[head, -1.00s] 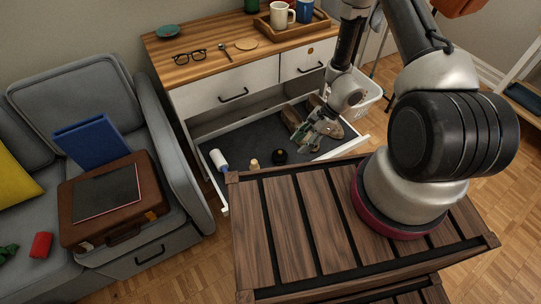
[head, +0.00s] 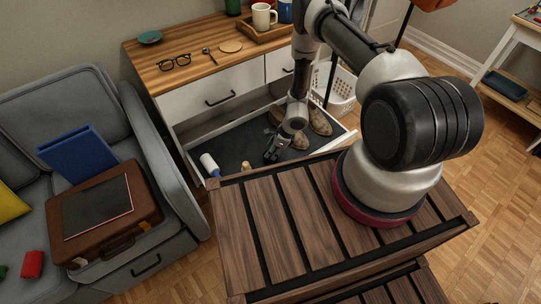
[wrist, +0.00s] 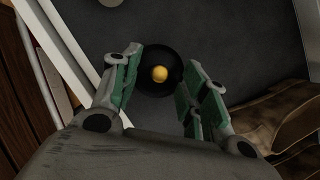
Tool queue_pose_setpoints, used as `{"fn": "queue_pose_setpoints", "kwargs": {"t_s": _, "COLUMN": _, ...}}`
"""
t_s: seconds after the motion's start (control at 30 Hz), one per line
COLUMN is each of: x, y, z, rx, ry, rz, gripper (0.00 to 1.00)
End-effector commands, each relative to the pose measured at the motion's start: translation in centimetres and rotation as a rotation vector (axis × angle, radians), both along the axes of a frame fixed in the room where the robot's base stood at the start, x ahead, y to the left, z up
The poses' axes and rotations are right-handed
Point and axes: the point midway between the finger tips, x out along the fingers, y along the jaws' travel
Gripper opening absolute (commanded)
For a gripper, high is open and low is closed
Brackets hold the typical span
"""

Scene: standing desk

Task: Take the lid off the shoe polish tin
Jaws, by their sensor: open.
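The shoe polish tin shows in the wrist view as a round black disc with a yellow knob (wrist: 160,74) at the middle of its lid. It sits on the dark floor of the open drawer (head: 232,146). My gripper (wrist: 163,80) is open, with one green-padded finger to the left of the tin and the other to its right. The fingers are apart and I cannot tell whether either touches the tin. In the head view my gripper (head: 271,156) points down into the drawer and hides the tin.
Brown shoes (head: 318,120) lie in the drawer, close to the right finger in the wrist view. A white roller (head: 208,162) and a small tan peg-like item (head: 246,168) are left of my gripper. The drawer's white wall runs near the left finger. A slatted wooden top (head: 285,222) is in front.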

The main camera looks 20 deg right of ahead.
Motion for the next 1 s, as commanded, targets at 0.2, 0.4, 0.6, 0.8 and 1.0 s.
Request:
{"fn": "queue_pose_setpoints", "kwargs": {"t_s": 0.2, "x": 0.19, "y": 0.37, "z": -0.90, "rx": 0.000, "ry": 0.000, "rz": 0.000, "gripper": 0.44}}
{"fn": "queue_pose_setpoints", "kwargs": {"t_s": 0.4, "x": 0.17, "y": 0.36, "z": -0.87, "rx": 0.001, "ry": 0.000, "rz": 0.000, "gripper": 0.28}}
{"fn": "queue_pose_setpoints", "kwargs": {"t_s": 0.6, "x": 0.13, "y": 0.37, "z": -0.89, "rx": 0.001, "ry": 0.000, "rz": 0.001, "gripper": 0.19}}
{"fn": "queue_pose_setpoints", "kwargs": {"t_s": 0.8, "x": 0.07, "y": 0.36, "z": -0.93, "rx": 0.001, "ry": 0.002, "rz": 0.001, "gripper": 0.06}}
{"fn": "queue_pose_setpoints", "kwargs": {"t_s": 1.0, "x": 0.03, "y": 0.34, "z": -0.95, "rx": 0.000, "ry": 0.002, "rz": 0.001, "gripper": 0.05}}
